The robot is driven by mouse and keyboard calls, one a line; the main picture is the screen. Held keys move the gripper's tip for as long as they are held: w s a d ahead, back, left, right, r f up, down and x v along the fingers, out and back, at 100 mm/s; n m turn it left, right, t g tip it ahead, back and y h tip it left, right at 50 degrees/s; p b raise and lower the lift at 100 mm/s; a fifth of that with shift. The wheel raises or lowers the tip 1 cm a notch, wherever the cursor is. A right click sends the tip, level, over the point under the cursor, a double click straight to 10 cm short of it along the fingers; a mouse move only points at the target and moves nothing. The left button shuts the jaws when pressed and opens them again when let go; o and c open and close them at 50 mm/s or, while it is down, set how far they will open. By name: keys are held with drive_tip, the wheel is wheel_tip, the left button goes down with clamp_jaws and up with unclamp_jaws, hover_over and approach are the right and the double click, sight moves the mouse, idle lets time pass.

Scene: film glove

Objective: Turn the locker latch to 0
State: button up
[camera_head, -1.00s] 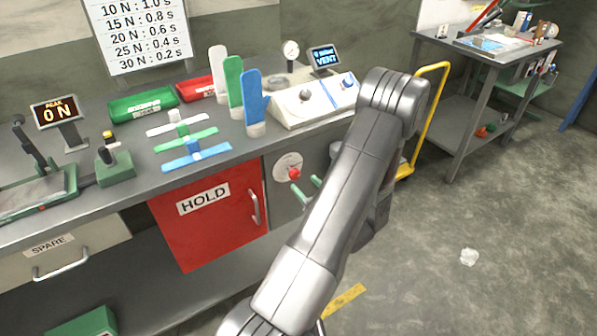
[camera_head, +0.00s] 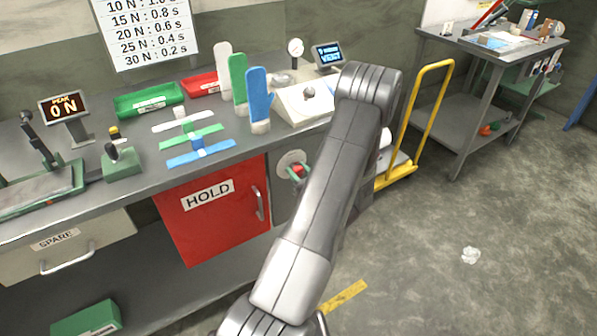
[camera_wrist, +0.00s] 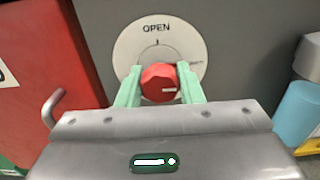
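The locker latch is a red faceted knob (camera_wrist: 160,84) on a round pale dial plate (camera_wrist: 128,45) set in a grey panel. The word OPEN and a small mark show at the top of the plate; its lower part is hidden by the knob and my gripper. The knob (camera_head: 297,170) also shows in the head view, partly covered. My gripper (camera_wrist: 160,82) has green fingers, one on each side of the knob and very close to it. I cannot tell whether both fingers press on it. My arm covers part of the panel in the head view.
A red HOLD door (camera_head: 215,215) with a metal handle (camera_head: 259,204) is left of the dial. The handle (camera_wrist: 50,108) shows close to my gripper's left side. A yellow trolley (camera_head: 420,110) stands right of my arm. Open floor lies to the right.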

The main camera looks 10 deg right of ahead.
drive_tip(key=shift+f+b, duration=0.15)
drive_tip(key=shift+b, duration=0.4)
drive_tip(key=n+b, duration=0.1)
drive_tip(key=b, duration=0.1)
drive_tip(key=n+b, duration=0.2)
drive_tip(key=shift+f+b, duration=0.25)
drive_tip(key=shift+b, duration=0.15)
drive_tip(key=n+b, duration=0.6)
drive_tip(key=b, duration=0.5)
drive_tip(key=n+b, duration=0.6)
drive_tip(key=b, duration=0.4)
drive_tip(key=shift+b, duration=0.4)
drive_tip(key=n+b, duration=0.2)
drive_tip(key=b, duration=0.2)
drive_tip(key=shift+r+n+b, duration=0.2)
drive_tip(key=shift+n+b, duration=0.15)
drive_tip(key=shift+n, duration=0.05)
drive_tip(key=shift+r, duration=0.1)
drive_tip(key=o, duration=1)
drive_tip(key=shift+c, duration=0.2)
